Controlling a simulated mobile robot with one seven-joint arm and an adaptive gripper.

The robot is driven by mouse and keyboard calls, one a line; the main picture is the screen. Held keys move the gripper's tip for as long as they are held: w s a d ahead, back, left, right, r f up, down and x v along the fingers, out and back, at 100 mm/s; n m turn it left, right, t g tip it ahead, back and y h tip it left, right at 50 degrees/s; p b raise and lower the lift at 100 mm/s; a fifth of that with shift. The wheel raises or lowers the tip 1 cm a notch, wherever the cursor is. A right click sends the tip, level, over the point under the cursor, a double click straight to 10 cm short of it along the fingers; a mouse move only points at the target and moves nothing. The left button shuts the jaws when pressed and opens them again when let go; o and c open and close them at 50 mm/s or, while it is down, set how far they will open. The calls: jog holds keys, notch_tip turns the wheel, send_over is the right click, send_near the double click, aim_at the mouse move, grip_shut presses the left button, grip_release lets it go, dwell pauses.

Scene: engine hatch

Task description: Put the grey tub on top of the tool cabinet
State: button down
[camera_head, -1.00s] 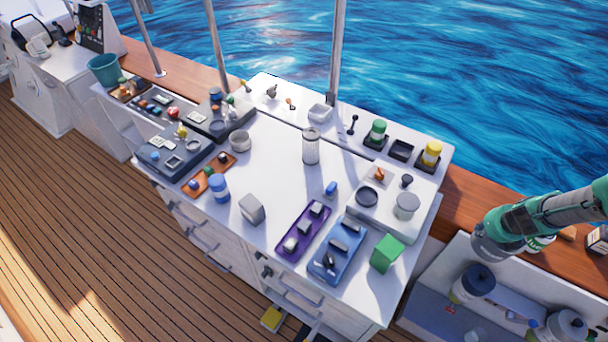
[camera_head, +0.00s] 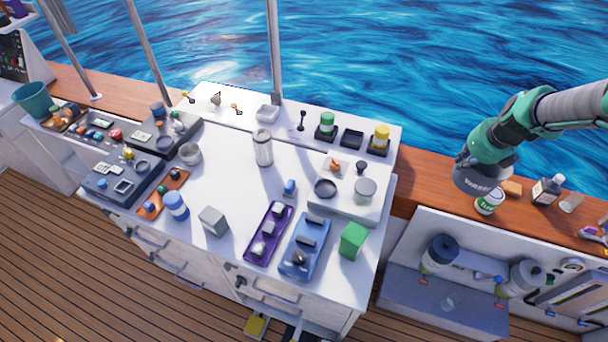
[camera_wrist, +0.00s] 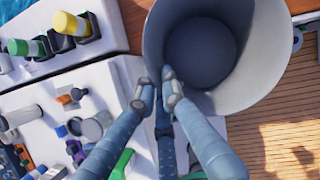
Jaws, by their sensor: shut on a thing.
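The grey tub (camera_wrist: 254,68) fills the upper middle of the wrist view, with its round opening towards the camera and its inside empty. My gripper (camera_wrist: 158,91) is shut on the tub's near wall at the rim. I cannot tell whether this is the tool cabinet. Its top also shows at the left of the wrist view (camera_wrist: 88,82).
A green block (camera_head: 353,240), a blue tray (camera_head: 290,262) and a purple tray (camera_head: 252,250) stand along the cabinet's right front. A yellow-lidded jar (camera_head: 380,137) stands at its back right. The top's middle is fairly clear. Bottles stand further right. Posts rise behind.

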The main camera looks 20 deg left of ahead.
jog(key=s+a+r+n+g+y+p, duration=0.1)
jog(key=a+n, duration=0.4)
jog(key=a, duration=1.4)
jog(key=s+a+r+n+g+y+p, duration=0.15)
jog(key=a+n, duration=0.35)
jog(key=a, duration=1.5)
jog(key=s+a+n+g+y+p, duration=0.1)
jog(key=s+a+n, duration=0.3)
jog(key=s+a, duration=1)
jog(key=s+a+n+g+p, duration=0.15)
jog(key=s+a+n, duration=0.55)
jog(key=a, duration=1.1)
jog(key=shift+s+d+f+m, duration=0.1)
jog(key=shift+s+f+m, duration=0.3)
jog(key=shift+f, duration=0.5)
jog(key=shift+s+a+f+m, duration=0.1)
jog(key=shift+s+f+m, duration=0.25)
jog(key=shift+f, duration=0.5)
jog(key=shift+s+d+f+m, duration=0.1)
jog(key=shift+s+f+m, duration=0.3)
jog(key=shift+f, duration=0.5)
jog(key=shift+w+f, duration=0.1)
jog(key=shift+f+b, duration=0.5)
jog(key=shift+f, duration=1.9)
